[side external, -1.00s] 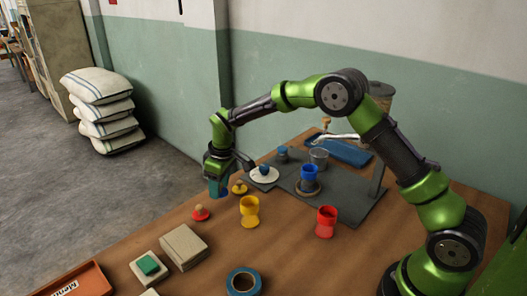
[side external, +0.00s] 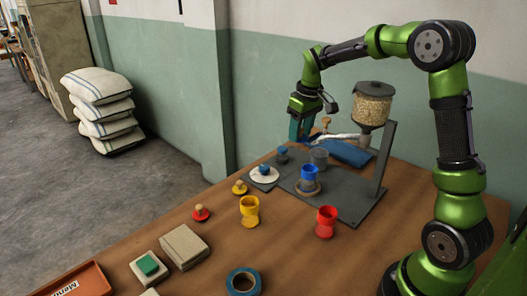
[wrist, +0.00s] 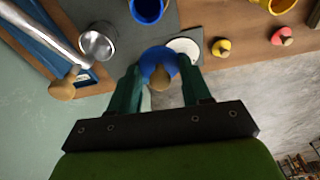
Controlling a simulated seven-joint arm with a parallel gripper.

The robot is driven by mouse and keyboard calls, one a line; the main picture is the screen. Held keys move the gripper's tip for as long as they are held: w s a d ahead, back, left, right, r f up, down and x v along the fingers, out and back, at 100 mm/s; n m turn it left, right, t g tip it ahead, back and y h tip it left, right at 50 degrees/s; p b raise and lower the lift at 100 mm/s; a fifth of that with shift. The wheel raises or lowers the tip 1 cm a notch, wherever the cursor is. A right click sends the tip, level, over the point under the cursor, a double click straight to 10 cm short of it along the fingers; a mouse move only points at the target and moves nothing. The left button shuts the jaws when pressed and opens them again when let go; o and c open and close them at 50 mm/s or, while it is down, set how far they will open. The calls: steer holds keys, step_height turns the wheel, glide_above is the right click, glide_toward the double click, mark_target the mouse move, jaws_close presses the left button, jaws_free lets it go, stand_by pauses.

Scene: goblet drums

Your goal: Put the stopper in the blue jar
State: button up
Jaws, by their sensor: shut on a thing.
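My gripper (side external: 298,136) is in the air beyond and above the jar, near the wall. In the wrist view its teal fingers are shut on a stopper (wrist: 158,57) with a blue disc and a wooden knob. The stopper is apart from the jar. In the side view the fingers hide the stopper.
A grain hopper (side external: 374,104) on a stand and a lever with a wooden knob (side external: 326,122) are close to my gripper. A metal cup (side external: 319,158), white disc (side external: 258,178), yellow jar (side external: 249,212) and red jar (side external: 326,222) stand around. Yellow (side external: 240,187) and red (side external: 201,213) stoppers lie left.

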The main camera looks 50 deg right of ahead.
steer(key=s+f, duration=0.3)
steer(key=f, duration=0.4)
steer(key=shift+s+d+f+m, duration=0.35)
steer(key=shift+m, duration=0.05)
steer(key=shift+f, duration=0.2)
stand_by(2.1)
steer(key=o, duration=1.5)
step_height(320, 180, up, 7)
stand_by(0.4)
